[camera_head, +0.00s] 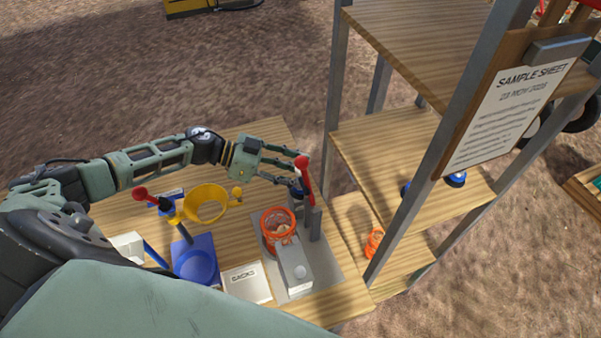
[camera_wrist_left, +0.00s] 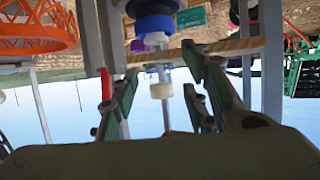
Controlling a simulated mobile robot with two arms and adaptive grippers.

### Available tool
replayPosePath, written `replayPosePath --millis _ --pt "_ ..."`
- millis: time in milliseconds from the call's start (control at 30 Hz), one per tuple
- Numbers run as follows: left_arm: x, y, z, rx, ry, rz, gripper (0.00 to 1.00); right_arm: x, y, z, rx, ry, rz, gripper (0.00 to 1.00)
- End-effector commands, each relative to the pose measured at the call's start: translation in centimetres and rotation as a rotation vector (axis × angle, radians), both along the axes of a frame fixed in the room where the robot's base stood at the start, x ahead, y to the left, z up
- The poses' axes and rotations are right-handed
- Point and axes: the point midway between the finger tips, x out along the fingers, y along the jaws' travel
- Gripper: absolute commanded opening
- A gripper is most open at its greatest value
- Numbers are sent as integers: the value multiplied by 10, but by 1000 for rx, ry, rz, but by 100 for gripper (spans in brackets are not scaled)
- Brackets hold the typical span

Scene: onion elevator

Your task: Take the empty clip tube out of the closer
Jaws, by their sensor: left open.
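The closer is a grey stand (camera_head: 315,225) on a grey plate at the right part of the table, with a red lever (camera_head: 305,180) at its top. My left gripper (camera_head: 297,170) reaches the top of this stand from the left, close by the lever. In the left wrist view its fingers (camera_wrist_left: 160,95) are spread. A clear, pale tube with a whitish end (camera_wrist_left: 162,88) shows between them, below a dark and blue round part (camera_wrist_left: 153,20); I take it for the clip tube. I cannot tell whether the fingers touch it. My right gripper is out of view.
An orange basket (camera_head: 267,232) and a grey block (camera_head: 296,272) stand beside the closer. Left are a yellow funnel (camera_head: 205,204), a blue dish (camera_head: 196,266) and a white sacks box (camera_head: 247,284). A wooden shelf rack with metal posts (camera_head: 334,85) stands close on the right.

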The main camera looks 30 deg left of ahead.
Motion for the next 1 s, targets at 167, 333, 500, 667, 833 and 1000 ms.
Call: replayPosePath --millis 167,333,500,667,833,1000 --pt "2 -4 -3 1 0 1 42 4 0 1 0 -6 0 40" --pt "2 -3 -3 1 0 0 37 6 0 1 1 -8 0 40" --pt "2 -3 -3 1 0 0 22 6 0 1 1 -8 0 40" --pt "2 -3 -2 1 0 0 8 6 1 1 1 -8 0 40" --pt "2 -3 -2 1 0 0 0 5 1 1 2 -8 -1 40" --pt "2 -3 -2 1 0 0 0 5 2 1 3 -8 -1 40"
